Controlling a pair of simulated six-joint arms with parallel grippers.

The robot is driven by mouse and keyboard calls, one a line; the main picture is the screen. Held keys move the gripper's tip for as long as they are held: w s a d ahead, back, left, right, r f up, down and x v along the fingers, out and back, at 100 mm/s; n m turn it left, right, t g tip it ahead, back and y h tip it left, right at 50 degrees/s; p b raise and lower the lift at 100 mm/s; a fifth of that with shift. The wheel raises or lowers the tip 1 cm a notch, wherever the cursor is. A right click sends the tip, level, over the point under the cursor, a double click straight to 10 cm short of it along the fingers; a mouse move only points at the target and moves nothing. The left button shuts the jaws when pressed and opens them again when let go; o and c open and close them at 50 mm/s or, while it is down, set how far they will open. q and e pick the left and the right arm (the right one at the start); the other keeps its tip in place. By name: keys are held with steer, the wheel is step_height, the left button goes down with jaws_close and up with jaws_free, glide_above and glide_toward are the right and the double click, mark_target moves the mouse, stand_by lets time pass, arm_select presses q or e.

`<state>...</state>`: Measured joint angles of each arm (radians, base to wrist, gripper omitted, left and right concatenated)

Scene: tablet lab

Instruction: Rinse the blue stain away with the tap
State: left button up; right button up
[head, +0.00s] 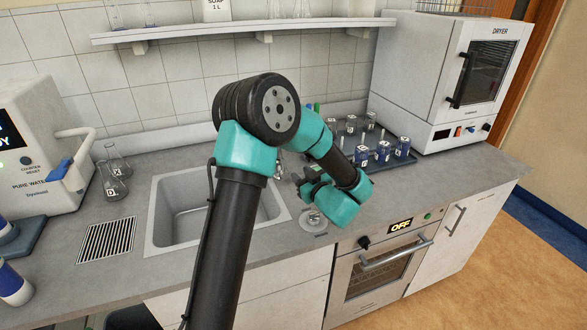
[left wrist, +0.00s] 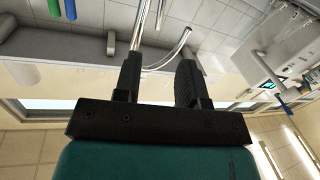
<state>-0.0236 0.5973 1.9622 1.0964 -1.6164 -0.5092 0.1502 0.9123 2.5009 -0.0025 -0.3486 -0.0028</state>
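The grey sink (head: 185,209) is set in the counter at centre left, partly hidden behind my left arm. No blue stain shows in the visible part of the basin. In the left wrist view the chrome tap (left wrist: 178,50) shows as a curved tube and thin upright rods, just beyond and beside the fingers. In the head view my arm hides most of it. My left gripper (head: 311,186) is over the counter right of the sink; in the left wrist view its fingers (left wrist: 159,66) are apart. Contact with the tap cannot be told. My right gripper is not in view.
Flasks (head: 113,180) and a draining grille (head: 106,241) are left of the sink. A small round dish (head: 313,219) lies below my gripper. A rack tray (head: 398,161) with several blue-labelled vials and a dryer (head: 452,78) stand at right. A shelf (head: 240,28) runs above.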

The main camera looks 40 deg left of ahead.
arm_select(q)
steer(key=shift+v, duration=1.15)
